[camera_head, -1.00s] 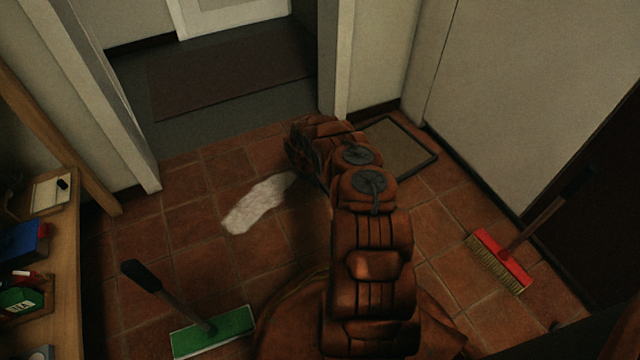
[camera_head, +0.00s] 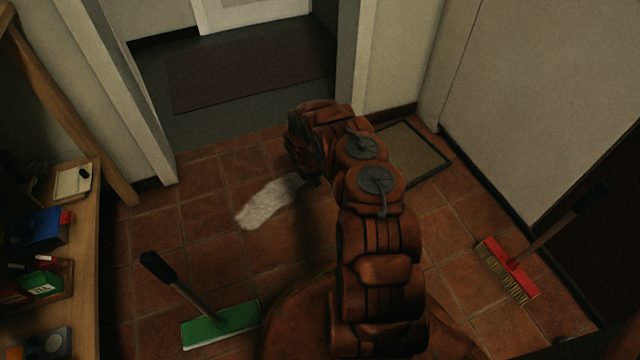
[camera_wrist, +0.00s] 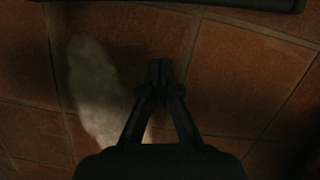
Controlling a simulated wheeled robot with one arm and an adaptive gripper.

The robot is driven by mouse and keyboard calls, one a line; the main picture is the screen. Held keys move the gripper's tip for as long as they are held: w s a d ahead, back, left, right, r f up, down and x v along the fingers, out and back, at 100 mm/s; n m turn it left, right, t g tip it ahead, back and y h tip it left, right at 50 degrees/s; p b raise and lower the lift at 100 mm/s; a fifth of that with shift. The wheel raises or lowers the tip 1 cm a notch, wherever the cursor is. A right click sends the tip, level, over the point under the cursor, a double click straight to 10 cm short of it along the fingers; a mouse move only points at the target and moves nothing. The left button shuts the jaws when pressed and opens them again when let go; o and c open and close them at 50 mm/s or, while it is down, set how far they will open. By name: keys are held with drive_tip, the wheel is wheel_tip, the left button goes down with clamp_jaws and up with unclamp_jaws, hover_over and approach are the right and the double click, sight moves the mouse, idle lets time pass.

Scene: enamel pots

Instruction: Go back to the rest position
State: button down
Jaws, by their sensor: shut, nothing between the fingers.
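My gripper shows in the wrist view (camera_wrist: 158,72), pointing down over the tiled floor with its fingertips together and nothing between them. In the head view my arm is bent over the middle of the floor, and its links hide most of the gripper. A whitish patch (camera_head: 268,203) lies on the red tiles just left of my arm's end. The patch also shows in the wrist view (camera_wrist: 95,88), left of and partly behind the fingers.
A framed mat (camera_head: 412,152) lies behind my arm. A wooden shelf (camera_head: 88,235) with small items lines the left. A doorway opens onto a dark rug (camera_head: 245,75).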

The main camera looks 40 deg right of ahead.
drive_tip(key=shift+p+v, duration=0.7)
drive_tip(key=shift+v, duration=1.8)
